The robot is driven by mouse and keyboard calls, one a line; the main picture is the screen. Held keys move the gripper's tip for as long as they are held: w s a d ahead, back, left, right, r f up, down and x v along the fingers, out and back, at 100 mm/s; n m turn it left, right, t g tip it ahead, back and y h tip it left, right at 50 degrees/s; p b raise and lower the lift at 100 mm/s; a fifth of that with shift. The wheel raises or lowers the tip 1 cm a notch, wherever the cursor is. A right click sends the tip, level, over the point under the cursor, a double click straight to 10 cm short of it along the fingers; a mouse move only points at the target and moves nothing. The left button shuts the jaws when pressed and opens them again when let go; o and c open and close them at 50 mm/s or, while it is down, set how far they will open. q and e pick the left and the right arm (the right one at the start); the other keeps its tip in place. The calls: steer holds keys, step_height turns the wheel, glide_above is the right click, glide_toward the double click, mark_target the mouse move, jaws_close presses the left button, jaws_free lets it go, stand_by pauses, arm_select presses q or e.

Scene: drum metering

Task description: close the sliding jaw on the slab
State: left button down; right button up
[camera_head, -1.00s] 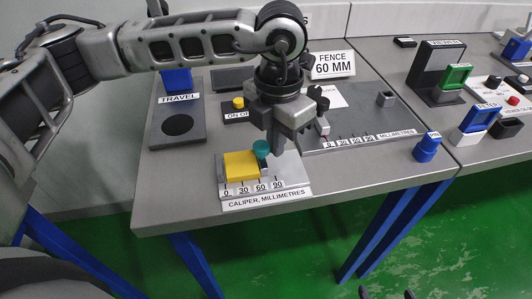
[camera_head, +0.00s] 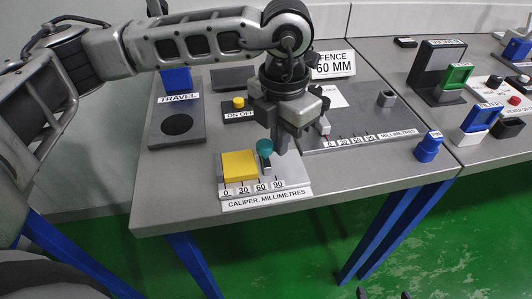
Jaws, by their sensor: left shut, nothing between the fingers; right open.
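The yellow slab (camera_head: 238,165) lies in the caliper (camera_head: 294,194), above the 0 to 60 marks of its scale. The sliding jaw (camera_head: 267,166) with a teal knob (camera_head: 264,146) stands just right of the slab, near the 60 mark. A narrow gap seems to show between slab and jaw. My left gripper (camera_head: 280,150) is shut and empty, pointing down just right of the knob; I cannot tell whether it touches. My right gripper (camera_head: 384,294) shows only its fingertips, apart, at the bottom edge, away from the table.
A fence plate (camera_head: 350,120) with a millimetre scale lies behind to the right. A travel pad (camera_head: 177,125) and an on/off button (camera_head: 238,102) stand behind left. A blue knob (camera_head: 428,148) stands at the right. The table front beside the caliper is clear.

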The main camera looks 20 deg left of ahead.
arm_select(q)
step_height(320, 180, up, 7)
steer(key=p, duration=0.3)
stand_by(0.4)
stand_by(0.3)
